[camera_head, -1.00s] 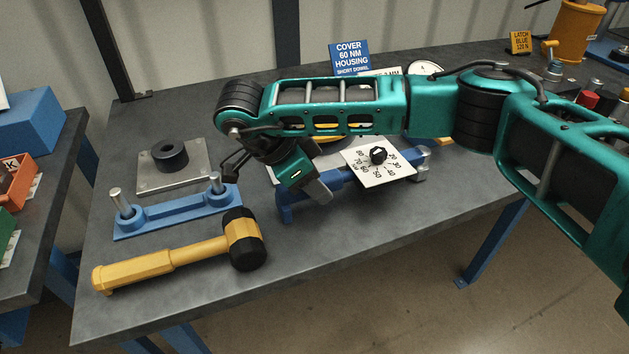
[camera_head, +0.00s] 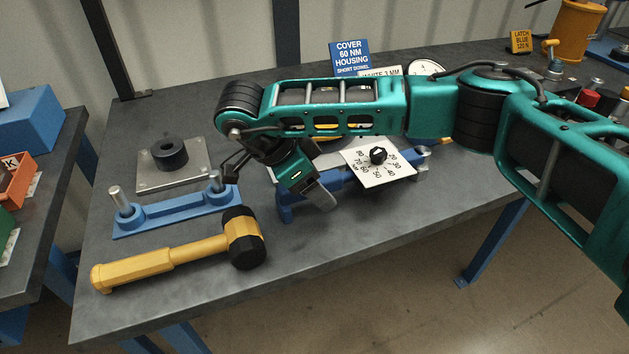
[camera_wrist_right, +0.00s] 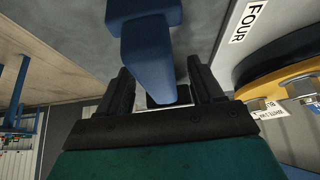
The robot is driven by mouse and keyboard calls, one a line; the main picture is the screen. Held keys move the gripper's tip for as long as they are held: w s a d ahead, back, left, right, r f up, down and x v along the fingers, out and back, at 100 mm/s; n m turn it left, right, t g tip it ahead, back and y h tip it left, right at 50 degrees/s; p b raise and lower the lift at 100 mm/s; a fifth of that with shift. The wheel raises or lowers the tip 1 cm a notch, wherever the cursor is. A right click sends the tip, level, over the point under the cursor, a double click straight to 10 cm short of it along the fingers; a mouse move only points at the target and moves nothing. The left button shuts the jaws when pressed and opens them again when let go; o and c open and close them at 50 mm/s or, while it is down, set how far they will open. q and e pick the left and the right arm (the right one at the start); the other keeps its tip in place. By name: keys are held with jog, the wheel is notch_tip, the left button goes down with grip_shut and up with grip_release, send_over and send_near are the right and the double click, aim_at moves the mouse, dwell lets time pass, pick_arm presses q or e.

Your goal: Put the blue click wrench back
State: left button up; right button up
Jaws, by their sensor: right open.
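A blue bar (camera_head: 350,183), which I take for the blue click wrench, runs under a white dial card (camera_head: 378,163) with a black knob at the middle of the bench. My arm hides part of it. My right gripper (camera_head: 322,196) points down at the bar's left end. In the right wrist view the open fingers (camera_wrist_right: 163,82) stand on either side of a blue piece (camera_wrist_right: 150,58). I cannot tell whether they touch it. A blue holder (camera_head: 175,213) with two upright metal pins stands at the front left of the bench. My left gripper is not in view.
A yellow mallet (camera_head: 165,262) with a black head lies along the front edge. A grey plate (camera_head: 190,180) with a black ring stands behind the blue holder. A blue sign (camera_head: 350,58) stands behind my arm. The bench's front right is clear.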

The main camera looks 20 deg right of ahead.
jog(key=p+v, duration=0.1)
jog(key=v, duration=1.1)
jog(key=shift+r, duration=0.15)
jog(key=shift+a+r, duration=0.2)
jog(key=shift+r, duration=0.1)
